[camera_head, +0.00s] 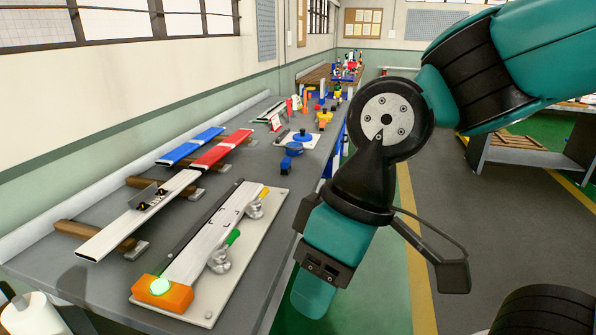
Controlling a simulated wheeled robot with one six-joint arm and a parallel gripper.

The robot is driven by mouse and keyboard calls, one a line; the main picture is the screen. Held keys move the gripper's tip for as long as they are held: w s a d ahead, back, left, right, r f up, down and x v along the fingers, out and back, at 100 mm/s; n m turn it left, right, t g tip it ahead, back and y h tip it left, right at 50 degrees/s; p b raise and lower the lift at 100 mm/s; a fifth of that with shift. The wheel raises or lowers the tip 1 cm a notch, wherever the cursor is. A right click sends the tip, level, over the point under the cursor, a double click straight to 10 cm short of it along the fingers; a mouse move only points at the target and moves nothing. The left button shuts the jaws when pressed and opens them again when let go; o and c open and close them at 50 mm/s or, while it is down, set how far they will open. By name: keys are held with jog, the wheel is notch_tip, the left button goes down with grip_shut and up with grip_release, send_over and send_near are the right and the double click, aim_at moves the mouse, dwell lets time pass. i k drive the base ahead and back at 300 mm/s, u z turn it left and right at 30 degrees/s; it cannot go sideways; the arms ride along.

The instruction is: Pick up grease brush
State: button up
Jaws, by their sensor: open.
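I cannot make out a grease brush for certain. A blue round pot-like piece (303,136) sits on a pale plate on the grey workbench (110,298). A smaller blue round piece (292,149) and a dark blue block (285,166) are nearer. My gripper (318,263) hangs at the end of my teal and black arm, right of the bench's front edge, apart from these pieces. It is open, its fingers seen poorly and nothing visible in it.
A pale fixture plate (232,278) carries a profile, clamps and an orange block (162,294) with a green light. A blue profile (190,147), red profile (222,150) and silver profile (135,220) lie further left. Several small coloured items crowd the far bench. The floor aisle on the right is clear.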

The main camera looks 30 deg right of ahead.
aim_at(286, 164)
jog(key=u, duration=0.7)
jog(key=k, duration=0.15)
jog(key=z, duration=1.95)
jog(key=i, duration=1)
jog(key=z, duration=0.4)
jog(key=i, duration=0.95)
jog(key=u, duration=0.9)
jog(key=i, duration=0.8)
jog(key=u, duration=1.15)
jog(key=i, duration=0.2)
jog(key=u, duration=0.1)
